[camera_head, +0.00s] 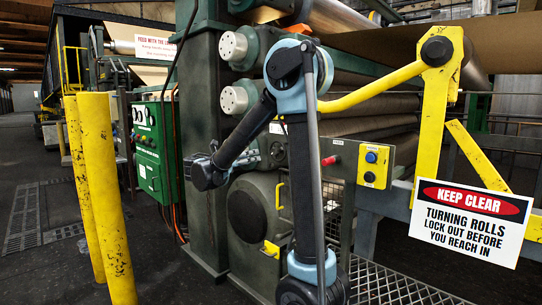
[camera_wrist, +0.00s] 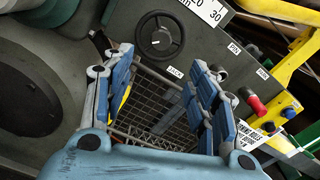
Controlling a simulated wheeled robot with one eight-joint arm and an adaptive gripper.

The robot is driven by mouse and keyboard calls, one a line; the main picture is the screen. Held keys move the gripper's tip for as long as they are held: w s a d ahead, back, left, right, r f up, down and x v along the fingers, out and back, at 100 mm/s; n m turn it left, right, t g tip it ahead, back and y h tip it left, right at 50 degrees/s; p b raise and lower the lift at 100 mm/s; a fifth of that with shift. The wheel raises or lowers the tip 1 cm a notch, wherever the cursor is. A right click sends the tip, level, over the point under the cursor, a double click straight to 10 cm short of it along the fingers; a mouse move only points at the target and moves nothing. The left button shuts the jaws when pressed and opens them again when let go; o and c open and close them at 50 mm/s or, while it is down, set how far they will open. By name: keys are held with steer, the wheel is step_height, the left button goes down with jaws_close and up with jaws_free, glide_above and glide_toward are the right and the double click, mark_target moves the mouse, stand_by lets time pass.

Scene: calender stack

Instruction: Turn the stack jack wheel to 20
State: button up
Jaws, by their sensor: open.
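The wheel (camera_wrist: 161,36) is a black handwheel with a central hub, on a grey-green panel at the top of the wrist view. A white scale plate (camera_wrist: 205,8) above it is cut off by the frame edge, with "30" legible. A small "JACK" label (camera_wrist: 174,70) sits below the wheel. My gripper (camera_wrist: 160,64) is open and empty, its blue-padded fingers spread apart on either side below the wheel. The fingers look apart from the wheel. In the head view, my arm covers much of this panel, and I cannot make out the wheel's setting.
A red knob (camera_wrist: 251,100) and a yellow box with a blue button (camera_wrist: 290,112) are to the right of the wheel. Wire mesh (camera_wrist: 150,105) lies behind the fingers. In the head view, a yellow lever arm (camera_head: 432,110) and a "KEEP CLEAR" sign (camera_head: 472,220) stand right.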

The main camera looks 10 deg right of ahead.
mark_target(273, 151)
steer(key=w+d+n, duration=0.2)
steer(key=d+n, duration=0.1)
steer(key=n, duration=0.7)
steer(key=w+d+n, duration=0.3)
steer(key=d+n, duration=0.1)
steer(key=n, duration=0.7)
steer(key=w+d+n, duration=0.3)
steer(key=d+n, duration=0.1)
steer(key=n, duration=0.6)
steer(key=shift+w+r+n, duration=0.1)
steer(key=shift+r+n, duration=0.15)
steer(key=shift+n, duration=0.05)
steer(key=shift+c, duration=0.3)
steer(key=c, duration=1)
